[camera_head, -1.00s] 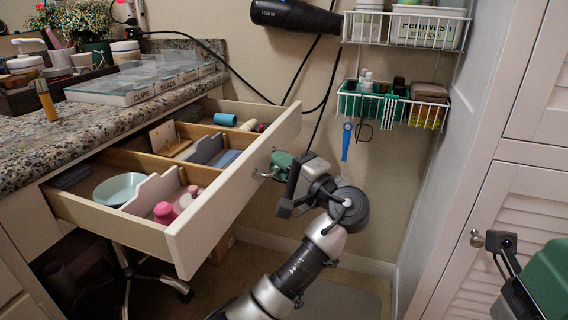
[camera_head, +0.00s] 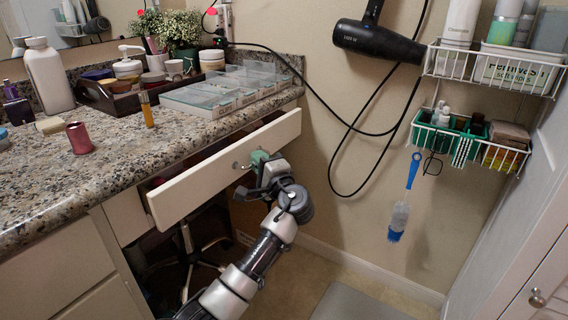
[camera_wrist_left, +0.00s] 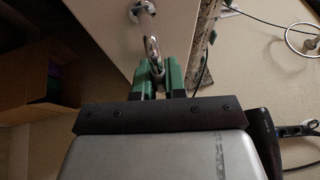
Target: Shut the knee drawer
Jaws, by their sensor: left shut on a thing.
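The knee drawer (camera_head: 215,172) is a white-fronted drawer under the granite counter. It stands out a little from the counter, with a narrow dark opening above its front; its contents are hidden now. My left gripper (camera_head: 259,158) is at the drawer front, its green fingers at the pull. My right gripper is out of view.
The granite counter (camera_head: 110,148) holds bottles, a tray of jars and a clear organizer (camera_head: 215,92). A swivel chair base (camera_head: 195,248) stands under the drawer. A wire rack (camera_head: 470,140) and a hair dryer (camera_head: 378,42) hang on the back wall.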

